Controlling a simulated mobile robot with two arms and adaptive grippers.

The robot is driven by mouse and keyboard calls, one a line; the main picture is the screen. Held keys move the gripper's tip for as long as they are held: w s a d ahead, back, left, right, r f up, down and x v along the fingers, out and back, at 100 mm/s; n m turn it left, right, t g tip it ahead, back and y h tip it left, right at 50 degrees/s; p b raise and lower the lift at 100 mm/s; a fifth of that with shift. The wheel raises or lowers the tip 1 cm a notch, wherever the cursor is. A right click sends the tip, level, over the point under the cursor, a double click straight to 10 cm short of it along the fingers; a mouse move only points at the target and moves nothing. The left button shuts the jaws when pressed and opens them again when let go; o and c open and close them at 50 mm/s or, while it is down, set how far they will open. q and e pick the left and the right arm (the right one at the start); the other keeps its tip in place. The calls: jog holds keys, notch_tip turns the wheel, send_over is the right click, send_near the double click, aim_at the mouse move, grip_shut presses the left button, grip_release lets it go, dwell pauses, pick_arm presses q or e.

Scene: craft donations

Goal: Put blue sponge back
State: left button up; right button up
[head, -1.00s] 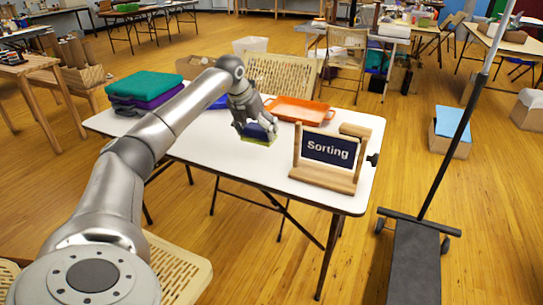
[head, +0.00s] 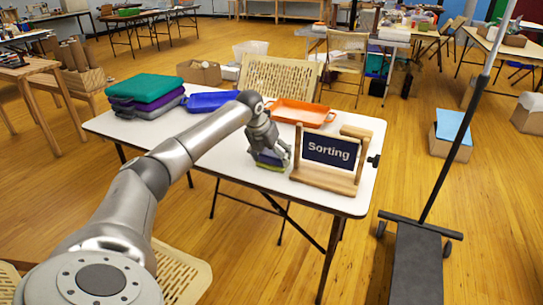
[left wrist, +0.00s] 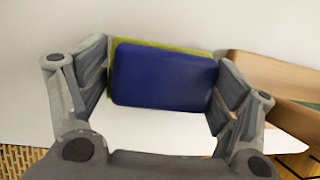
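The blue sponge (left wrist: 165,78), with a yellow-green layer beneath, lies between the two fingers of my left gripper (left wrist: 163,90) in the left wrist view. The fingers bear on its two short ends. In the head view my left gripper (head: 270,152) holds the sponge (head: 270,163) low over the front part of the white table (head: 215,153), left of the Sorting sign (head: 331,152). I cannot tell whether the sponge touches the tabletop. My right gripper is not in view.
A blue tray (head: 210,101) and an orange tray (head: 300,113) lie at the back of the table. The sign's wooden stand (head: 325,177) is close to the gripper's right. A cart (head: 415,265) stands on the floor at right.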

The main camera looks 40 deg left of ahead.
pick_arm(q)
jog(key=o, duration=0.3)
jog(key=shift+o, duration=0.2)
jog(key=shift+r, duration=0.1)
jog(key=shift+s+r, duration=0.1)
jog(key=shift+r, duration=0.15)
jog(key=p+v, duration=0.1)
jog(key=v, duration=1)
jog(key=shift+r, duration=0.25)
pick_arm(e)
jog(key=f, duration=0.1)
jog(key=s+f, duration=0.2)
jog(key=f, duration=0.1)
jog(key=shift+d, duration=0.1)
